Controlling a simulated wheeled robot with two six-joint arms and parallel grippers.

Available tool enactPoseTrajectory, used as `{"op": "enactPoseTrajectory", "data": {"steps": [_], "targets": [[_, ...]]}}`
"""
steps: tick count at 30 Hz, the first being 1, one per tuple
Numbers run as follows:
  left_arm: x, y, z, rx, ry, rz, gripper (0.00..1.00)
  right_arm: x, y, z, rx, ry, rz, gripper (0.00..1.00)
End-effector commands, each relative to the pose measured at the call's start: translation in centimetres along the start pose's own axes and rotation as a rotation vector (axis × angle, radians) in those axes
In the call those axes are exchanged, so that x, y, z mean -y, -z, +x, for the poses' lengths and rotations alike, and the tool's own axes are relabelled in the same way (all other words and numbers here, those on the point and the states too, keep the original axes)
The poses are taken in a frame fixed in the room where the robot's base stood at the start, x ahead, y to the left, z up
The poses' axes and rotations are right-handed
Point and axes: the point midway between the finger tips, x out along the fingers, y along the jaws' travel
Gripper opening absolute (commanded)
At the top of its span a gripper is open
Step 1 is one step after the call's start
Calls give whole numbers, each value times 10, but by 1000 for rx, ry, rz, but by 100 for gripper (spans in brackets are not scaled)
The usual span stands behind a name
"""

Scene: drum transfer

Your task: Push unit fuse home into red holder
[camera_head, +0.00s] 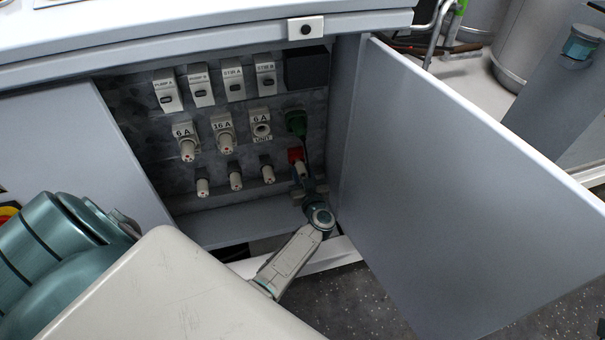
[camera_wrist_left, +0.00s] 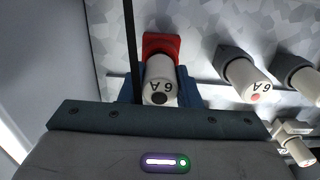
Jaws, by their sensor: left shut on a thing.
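The red holder (camera_head: 295,155) is at the right of the fuse panel, beside the open door; it also shows in the left wrist view (camera_wrist_left: 162,43). A white fuse marked 6 A (camera_wrist_left: 159,80) stands in front of the red holder, its inner end against or inside it; how deep it sits is hidden. In the head view the fuse (camera_head: 301,170) is small and partly covered. My left gripper (camera_head: 303,185) is shut on the fuse, with blue fingers on both sides of it in the left wrist view (camera_wrist_left: 160,92). My right gripper is not in view.
The open cabinet door (camera_head: 470,190) stands close to the right of my left arm. A green part (camera_head: 296,122) is above the red holder, with a dark cord beside it. Several white fuses (camera_head: 236,182) stick out to the left.

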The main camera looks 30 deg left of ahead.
Motion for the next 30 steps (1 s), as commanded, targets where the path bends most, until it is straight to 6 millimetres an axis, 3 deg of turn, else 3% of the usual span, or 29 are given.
{"op": "enactPoseTrajectory", "data": {"steps": [15,16,19,30], "targets": [[0,0,11,0,0,1,0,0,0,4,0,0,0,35],[0,0,10,0,0,1,34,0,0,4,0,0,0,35],[0,0,10,0,0,0,53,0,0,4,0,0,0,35],[0,0,5,1,0,0,55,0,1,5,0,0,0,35]]}}
